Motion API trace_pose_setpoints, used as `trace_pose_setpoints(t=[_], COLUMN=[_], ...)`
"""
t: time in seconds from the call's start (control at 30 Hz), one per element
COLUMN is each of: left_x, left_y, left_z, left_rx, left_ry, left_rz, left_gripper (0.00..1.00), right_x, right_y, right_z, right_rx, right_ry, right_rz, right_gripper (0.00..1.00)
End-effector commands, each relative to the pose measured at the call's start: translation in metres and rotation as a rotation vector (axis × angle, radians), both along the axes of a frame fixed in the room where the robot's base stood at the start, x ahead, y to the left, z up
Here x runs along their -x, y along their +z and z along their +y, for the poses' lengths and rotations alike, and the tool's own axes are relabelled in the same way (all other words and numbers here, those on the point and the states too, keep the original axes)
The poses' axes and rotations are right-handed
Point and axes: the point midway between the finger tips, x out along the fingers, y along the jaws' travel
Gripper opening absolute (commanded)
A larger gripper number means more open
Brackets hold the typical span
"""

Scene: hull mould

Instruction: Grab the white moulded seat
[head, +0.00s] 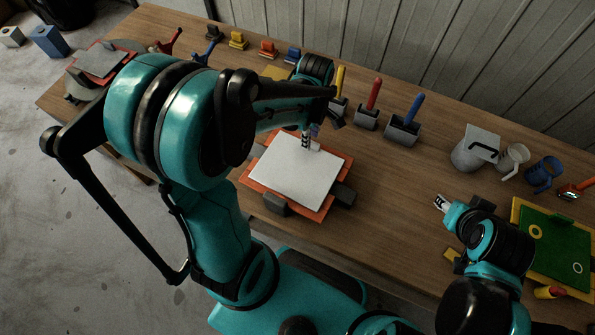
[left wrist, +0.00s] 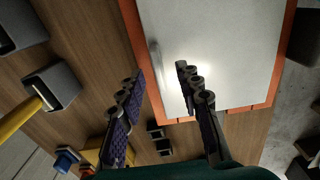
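A flat white sheet-like piece (head: 292,172), which looks like the moulded seat, lies on an orange frame (head: 330,190) on the wooden table. In the left wrist view the white piece (left wrist: 225,40) fills the upper right, with the orange border (left wrist: 240,108) around it. My left gripper (head: 308,137) is over the far edge of the white piece. In the left wrist view its two fingers (left wrist: 159,72) are spread apart, one on each side of the piece's edge, with no clear grip. My right gripper (head: 440,202) is small and off to the right, above the table.
Grey holders with yellow, red and blue handles (head: 416,106) stand behind the frame. Grey and blue mugs (head: 543,172) and a green board (head: 550,240) are at the right. Small coloured blocks (head: 268,48) line the back edge. Bare table (head: 380,190) lies between frame and right gripper.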

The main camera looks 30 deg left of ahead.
Motion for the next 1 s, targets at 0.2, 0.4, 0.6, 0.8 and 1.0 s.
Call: trace_pose_setpoints(t=[0.2, 0.4, 0.6, 0.8, 1.0], left_x=[-0.002, -0.002, -0.001, -0.001, -0.001], left_y=[-0.031, -0.029, -0.029, -0.029, -0.026], left_z=[-0.001, -0.001, -0.001, -0.001, -0.001], left_rx=[0.000, 0.000, 0.000, 0.000, 0.000], left_ry=[-0.001, -0.001, -0.001, -0.001, -0.001], left_rz=[-0.001, -0.001, -0.001, -0.001, -0.001], left_gripper=[0.34, 0.32, 0.00, 0.00, 0.00], right_x=[0.000, 0.000, 0.000, 0.000, 0.000], right_y=[-0.016, -0.014, -0.014, -0.014, -0.013], right_z=[0.000, 0.000, 0.000, 0.000, 0.000], right_rx=[0.000, 0.000, 0.000, 0.000, 0.000], right_ry=[0.000, 0.000, 0.000, 0.000, 0.000], right_rz=[0.000, 0.000, 0.000, 0.000, 0.000], right_gripper=[0.40, 0.40, 0.40, 0.40, 0.40])
